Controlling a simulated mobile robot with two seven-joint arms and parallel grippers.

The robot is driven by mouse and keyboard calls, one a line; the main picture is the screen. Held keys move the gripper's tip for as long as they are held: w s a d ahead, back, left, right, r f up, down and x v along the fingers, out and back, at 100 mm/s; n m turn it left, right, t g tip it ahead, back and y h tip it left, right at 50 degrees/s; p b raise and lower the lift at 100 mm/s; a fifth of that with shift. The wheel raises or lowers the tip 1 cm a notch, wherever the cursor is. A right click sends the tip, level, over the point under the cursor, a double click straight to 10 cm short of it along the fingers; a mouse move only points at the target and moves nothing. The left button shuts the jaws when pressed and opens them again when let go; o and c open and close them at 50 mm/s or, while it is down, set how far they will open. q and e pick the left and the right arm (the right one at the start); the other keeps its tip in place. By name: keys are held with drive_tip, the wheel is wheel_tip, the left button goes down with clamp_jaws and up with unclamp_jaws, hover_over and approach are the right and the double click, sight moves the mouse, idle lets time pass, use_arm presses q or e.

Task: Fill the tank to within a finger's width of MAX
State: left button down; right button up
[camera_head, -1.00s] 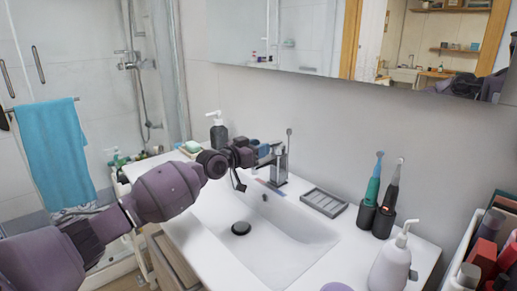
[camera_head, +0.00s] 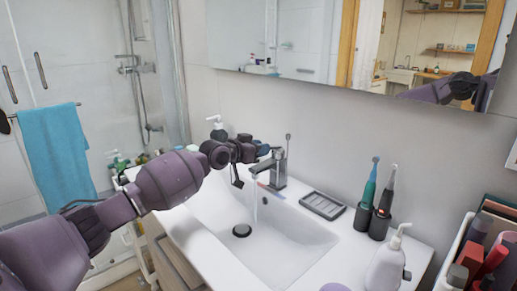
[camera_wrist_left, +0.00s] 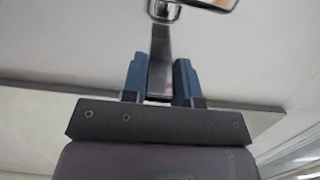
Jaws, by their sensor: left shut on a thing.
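The grey tap (camera_head: 279,168) stands at the back of the white basin (camera_head: 290,232), and a thin stream of water (camera_head: 255,205) falls from its spout. My left gripper (camera_head: 264,149) is at the tap's top, its blue fingers close against it. In the left wrist view the blue fingers (camera_wrist_left: 160,82) are shut on a narrow grey bar (camera_wrist_left: 160,48), which looks like the tap's lever. I cannot make out a tank or a MAX mark in either view. My right gripper is out of view.
A grey soap tray (camera_head: 322,206) lies right of the tap. Two electric toothbrushes (camera_head: 376,200) stand beyond it. A white pump bottle (camera_head: 388,262) is at the front right, beside a crate of cosmetics (camera_head: 490,250). The drain plug (camera_head: 241,230) sits in the open basin.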

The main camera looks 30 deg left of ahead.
use_arm(q)
drive_tip(key=c, duration=1)
unclamp_jaws()
drive_tip(key=shift+o, duration=0.6)
drive_tip(key=shift+s+a, duration=0.1)
drive_tip(key=shift+s, duration=0.1)
drive_tip(key=p+v, duration=0.2)
drive_tip(key=v, duration=0.8)
drive_tip(key=shift+s, duration=0.25)
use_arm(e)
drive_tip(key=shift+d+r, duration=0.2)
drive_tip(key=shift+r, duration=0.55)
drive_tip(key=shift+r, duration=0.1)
